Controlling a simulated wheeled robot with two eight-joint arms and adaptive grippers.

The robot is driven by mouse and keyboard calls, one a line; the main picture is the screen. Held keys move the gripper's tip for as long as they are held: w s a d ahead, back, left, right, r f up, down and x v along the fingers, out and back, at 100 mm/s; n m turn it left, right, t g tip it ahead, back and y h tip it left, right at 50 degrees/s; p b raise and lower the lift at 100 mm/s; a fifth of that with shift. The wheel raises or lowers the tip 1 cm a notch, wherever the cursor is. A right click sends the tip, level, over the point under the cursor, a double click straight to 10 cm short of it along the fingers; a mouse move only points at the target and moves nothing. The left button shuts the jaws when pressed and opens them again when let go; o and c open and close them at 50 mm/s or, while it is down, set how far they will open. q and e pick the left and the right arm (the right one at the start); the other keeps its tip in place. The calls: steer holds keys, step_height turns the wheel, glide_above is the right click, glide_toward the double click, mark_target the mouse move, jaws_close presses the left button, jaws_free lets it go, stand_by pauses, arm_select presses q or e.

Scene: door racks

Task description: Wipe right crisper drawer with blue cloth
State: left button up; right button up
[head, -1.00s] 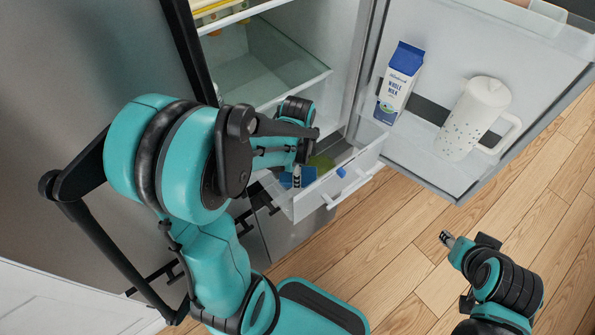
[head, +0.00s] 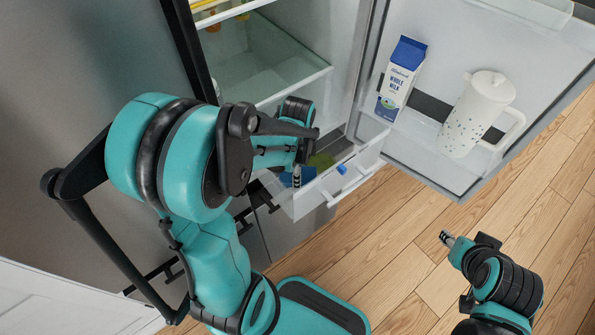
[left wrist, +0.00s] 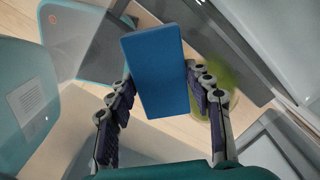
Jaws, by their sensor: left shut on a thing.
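The right crisper drawer (head: 352,184) is a clear bin pulled out below the fridge's glass shelf. My left gripper (head: 297,177) reaches into or just over the drawer, with its arm hiding much of the drawer's left side. It is shut on the blue cloth (left wrist: 155,70), a flat blue block between the two fingers in the left wrist view; part of the cloth also shows in the head view (head: 285,179). Whether the cloth touches the drawer is unclear. My right gripper (head: 447,238) is apart, over the floor at right; its fingers are too small to judge.
The open fridge door at right holds a milk carton (head: 402,77) and a white jug (head: 478,112). Wooden floor (head: 400,250) is clear before the drawer.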

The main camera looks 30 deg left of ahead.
arm_select(q)
steer(key=shift+f, duration=0.3)
